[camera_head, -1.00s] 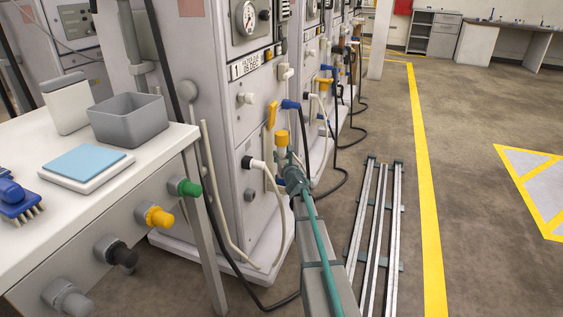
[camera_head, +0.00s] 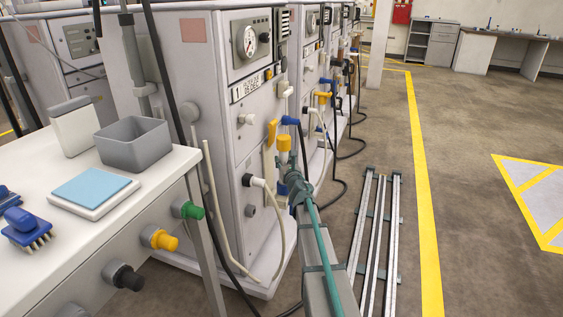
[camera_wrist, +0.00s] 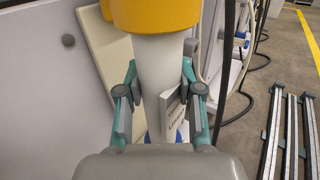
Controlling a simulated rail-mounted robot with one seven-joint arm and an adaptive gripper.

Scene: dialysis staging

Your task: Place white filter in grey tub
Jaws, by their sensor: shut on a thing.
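The white filter (camera_wrist: 160,62) is a pale cylinder with a yellow cap at its top. It also shows, small, in the head view (camera_head: 284,158). My gripper (camera_wrist: 159,75) has its teal fingers on both sides of the white body, shut on it below the cap. In the head view my gripper (camera_head: 291,180) is in front of a machine, right of the table. The filter is roughly upright; its lower end is partly hidden. The grey tub (camera_head: 142,155) is an open box on the white table, left of my gripper, and looks empty.
On the white table (camera_head: 150,198) are a light blue pad (camera_head: 90,187) on a white base, a white container (camera_head: 73,130) and a blue brush (camera_head: 28,228). Coloured knobs stick out of its side. Machines with hoses stand behind. Metal rails (camera_head: 375,235) lie on the floor at right.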

